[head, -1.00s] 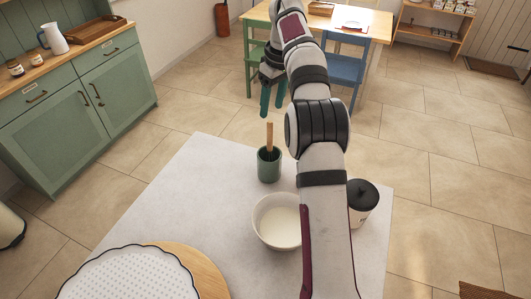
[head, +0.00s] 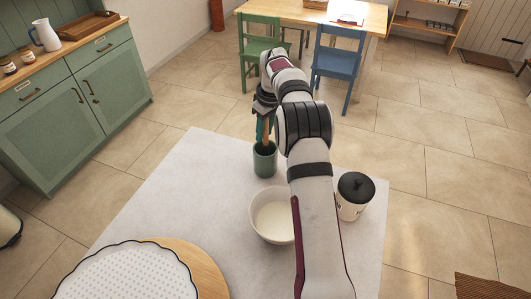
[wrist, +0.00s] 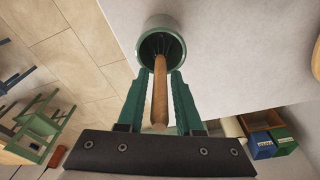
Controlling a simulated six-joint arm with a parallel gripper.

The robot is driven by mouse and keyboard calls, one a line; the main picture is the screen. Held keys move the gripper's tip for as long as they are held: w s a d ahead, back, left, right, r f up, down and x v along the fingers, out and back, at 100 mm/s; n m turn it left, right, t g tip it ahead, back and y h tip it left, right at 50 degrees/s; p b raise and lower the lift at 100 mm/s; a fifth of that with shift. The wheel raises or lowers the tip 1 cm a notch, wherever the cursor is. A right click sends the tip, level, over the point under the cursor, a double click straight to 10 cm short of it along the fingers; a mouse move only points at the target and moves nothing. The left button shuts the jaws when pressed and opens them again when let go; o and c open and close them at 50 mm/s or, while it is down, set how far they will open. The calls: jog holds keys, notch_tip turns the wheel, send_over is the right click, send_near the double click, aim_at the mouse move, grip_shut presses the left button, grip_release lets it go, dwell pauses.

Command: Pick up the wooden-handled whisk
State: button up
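The wooden-handled whisk stands in a green cup (head: 265,160) on the light table. Its wooden handle (wrist: 160,90) points up out of the cup, and its wires show dimly inside the cup in the wrist view. My gripper (head: 264,132) is just above the cup. In the wrist view my gripper (wrist: 159,76) has its two green fingers on either side of the handle, with gaps between them and the wood. The fingertips are near the cup rim (wrist: 145,58). In the head view the fingers partly hide the handle.
A white bowl (head: 256,222) stands in front of the cup, and a black-lidded white jar (head: 354,198) is to its right. A scalloped white tray (head: 130,275) lies on a round wooden board (head: 205,268) at the front left. The table's middle left is clear.

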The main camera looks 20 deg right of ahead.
grip_shut()
jog(key=shift+r, duration=0.15)
